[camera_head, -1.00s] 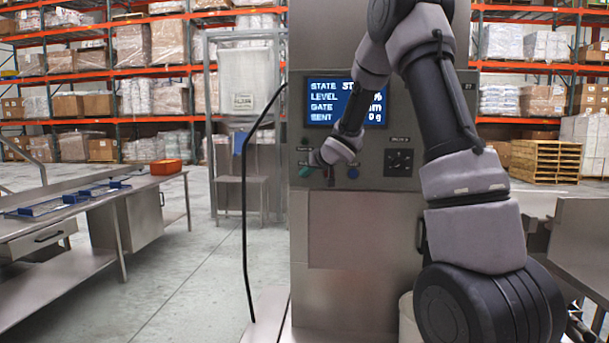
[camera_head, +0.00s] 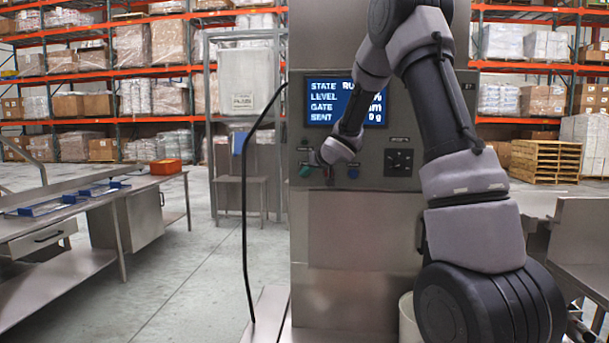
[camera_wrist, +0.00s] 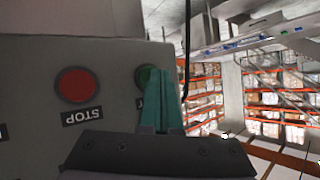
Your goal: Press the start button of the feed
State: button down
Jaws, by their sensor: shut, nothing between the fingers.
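The feed's grey steel cabinet (camera_head: 350,230) stands in front of me with a blue display (camera_head: 325,103). The display's STATE line begins "RU"; my arm hides the rest. In the wrist view my gripper (camera_wrist: 161,73) has its teal fingers shut and empty, with tips at the green start button (camera_wrist: 142,76). The fingers partly cover that button; contact or depth of press cannot be told. The red stop button (camera_wrist: 76,85), labelled STOP, is to its left and clear of the fingers. In the head view the gripper is mostly behind my wrist.
A black cable (camera_head: 244,220) hangs along the cabinet's left. A steel bench (camera_head: 90,215) stands at left, with open floor between. A white bucket (camera_head: 406,318) is low at right.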

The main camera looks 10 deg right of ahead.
jog(key=shift+s+a, duration=0.25)
jog(key=shift+s, duration=0.55)
jog(key=shift+s+a, duration=0.25)
jog(key=shift+s, duration=0.55)
jog(key=shift+s+a, duration=0.25)
jog(key=shift+s, duration=0.5)
jog(key=shift+s+a, duration=0.25)
jog(key=shift+s, duration=0.55)
jog(key=shift+r, duration=0.1)
